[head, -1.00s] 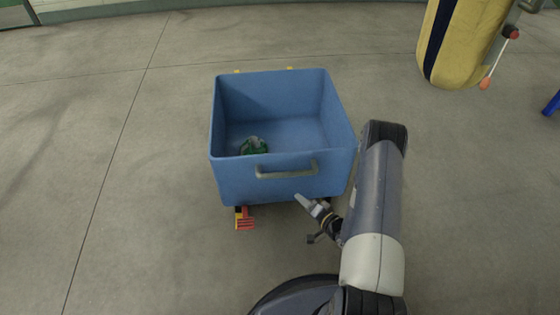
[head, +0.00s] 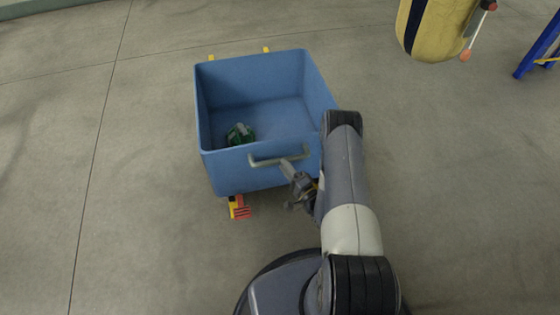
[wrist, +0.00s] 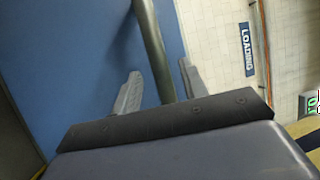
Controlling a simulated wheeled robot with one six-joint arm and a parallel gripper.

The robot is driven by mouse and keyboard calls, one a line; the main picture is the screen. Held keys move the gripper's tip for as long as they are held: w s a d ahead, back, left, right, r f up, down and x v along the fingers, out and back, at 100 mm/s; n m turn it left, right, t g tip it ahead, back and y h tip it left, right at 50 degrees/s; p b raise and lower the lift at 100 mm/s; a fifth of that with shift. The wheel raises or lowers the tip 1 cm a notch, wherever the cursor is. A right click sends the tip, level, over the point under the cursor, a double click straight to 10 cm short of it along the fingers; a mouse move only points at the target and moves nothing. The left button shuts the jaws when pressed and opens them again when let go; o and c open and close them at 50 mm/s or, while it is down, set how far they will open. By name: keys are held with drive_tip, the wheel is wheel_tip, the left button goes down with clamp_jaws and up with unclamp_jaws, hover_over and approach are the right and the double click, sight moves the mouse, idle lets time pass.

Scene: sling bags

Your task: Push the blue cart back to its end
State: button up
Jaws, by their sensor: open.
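The blue cart (head: 240,172) stands on the floor in front of me, with a grey bar handle (head: 262,161) on its near wall. A green and grey item (head: 240,134) lies inside it. My gripper (head: 288,168) is at the right part of the handle. In the wrist view, the handle bar (wrist: 152,45) runs between the two open fingers (wrist: 160,88), with the cart's blue wall (wrist: 85,50) behind it. I cannot tell whether a finger touches the bar.
A red and yellow piece (head: 239,207) shows under the cart's near edge. A yellow and black padded object (head: 432,30) and a blue frame (head: 538,48) stand at the upper right. The floor left of the cart is clear. A LOADING sign (wrist: 247,49) hangs on a tiled wall.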

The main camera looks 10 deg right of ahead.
drive_tip(key=shift+x, duration=1.7)
clamp_jaws()
